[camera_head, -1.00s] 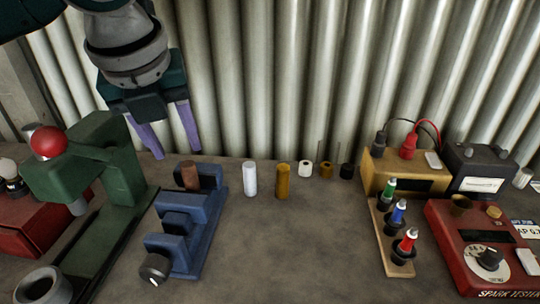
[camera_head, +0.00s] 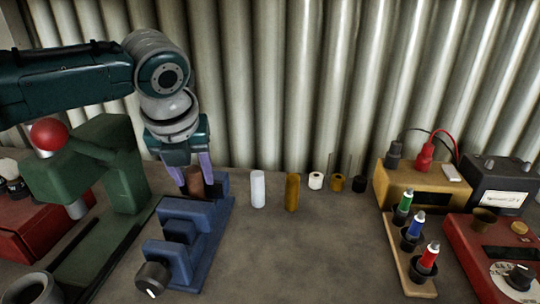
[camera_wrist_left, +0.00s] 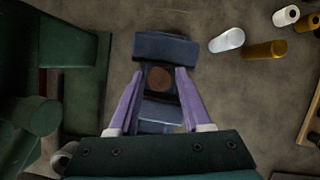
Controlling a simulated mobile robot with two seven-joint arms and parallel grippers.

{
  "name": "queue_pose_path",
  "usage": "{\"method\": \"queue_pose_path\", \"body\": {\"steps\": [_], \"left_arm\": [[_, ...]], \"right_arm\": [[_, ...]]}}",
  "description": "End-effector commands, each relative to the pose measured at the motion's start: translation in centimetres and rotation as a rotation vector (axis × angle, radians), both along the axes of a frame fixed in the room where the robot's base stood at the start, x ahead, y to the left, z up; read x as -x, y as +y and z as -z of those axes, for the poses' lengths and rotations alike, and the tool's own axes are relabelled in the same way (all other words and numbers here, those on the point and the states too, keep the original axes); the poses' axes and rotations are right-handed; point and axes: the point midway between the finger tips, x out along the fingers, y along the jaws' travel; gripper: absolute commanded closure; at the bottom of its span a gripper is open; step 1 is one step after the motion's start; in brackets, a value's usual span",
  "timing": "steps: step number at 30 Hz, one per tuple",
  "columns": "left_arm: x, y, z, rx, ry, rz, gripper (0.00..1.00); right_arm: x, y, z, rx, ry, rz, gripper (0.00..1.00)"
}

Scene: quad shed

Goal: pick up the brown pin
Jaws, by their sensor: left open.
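The brown pin (camera_head: 195,182) stands upright in the blue vise (camera_head: 190,240), near its far jaw. In the left wrist view the pin (camera_wrist_left: 161,79) shows from above as a round brown top on the vise (camera_wrist_left: 165,46). My left gripper (camera_head: 190,183) is down at the pin, pointing downward. In the left wrist view its two purple fingers (camera_wrist_left: 156,72) are open, one on each side of the pin, with visible gaps. My right gripper is in neither view.
A green press (camera_head: 110,170) with a red knob stands close on the left. A white cylinder (camera_head: 257,189) and a yellow-brown cylinder (camera_head: 292,192) stand to the right of the vise. The bench middle is clear.

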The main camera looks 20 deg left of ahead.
Motion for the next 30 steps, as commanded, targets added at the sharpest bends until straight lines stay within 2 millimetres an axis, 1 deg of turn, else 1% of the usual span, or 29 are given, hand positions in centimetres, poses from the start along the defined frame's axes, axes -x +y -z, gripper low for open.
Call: {"method": "queue_pose_path", "body": {"steps": [2, 8, 21, 30], "left_arm": [[-0.11, 0.04, 0.3, 0.0, 0.0, 0.001, 0.51], [-0.12, 0.06, 0.27, -0.001, -0.001, 0.001, 0.51], [-0.1, 0.05, 0.25, 0.0, -0.001, 0.0, 1.0], [-0.1, 0.07, 0.24, 0.0, 0.0, 0.0, 1.0]], "right_arm": [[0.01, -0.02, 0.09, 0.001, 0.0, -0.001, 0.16], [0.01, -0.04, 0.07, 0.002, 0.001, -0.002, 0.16], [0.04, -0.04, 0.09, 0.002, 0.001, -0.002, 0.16], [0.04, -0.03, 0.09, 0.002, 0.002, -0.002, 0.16]]}}
